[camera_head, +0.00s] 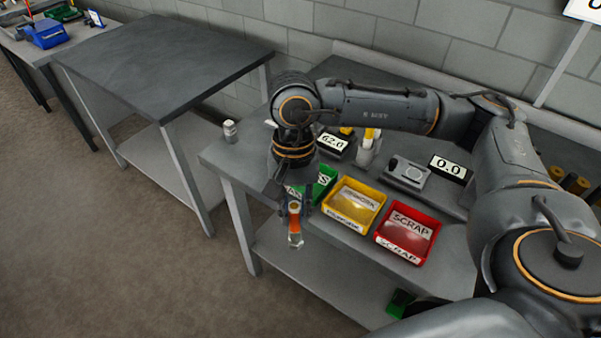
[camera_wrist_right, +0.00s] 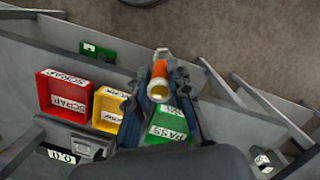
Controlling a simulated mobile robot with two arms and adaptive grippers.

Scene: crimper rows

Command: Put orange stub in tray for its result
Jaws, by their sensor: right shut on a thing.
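My right gripper (camera_head: 294,209) is shut on the orange stub (camera_head: 295,226), which hangs upright with a pale lower end. The stub also shows in the right wrist view (camera_wrist_right: 160,82), between the fingers. The gripper is in front of the green PASS tray (camera_head: 327,181), near the table's front edge, and partly hides that tray. The green tray also shows in the wrist view (camera_wrist_right: 178,119). The yellow REWORK tray (camera_head: 377,196) and the red SCRAP tray (camera_head: 433,223) stand in a row to its right. All three look empty. My left gripper is not in view.
A display reading 62.0 (camera_head: 331,142) and one reading 0.0 (camera_head: 448,168) stand behind the trays, with a grey device (camera_head: 403,174) between them. A bare dark table (camera_head: 160,60) stands further left.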

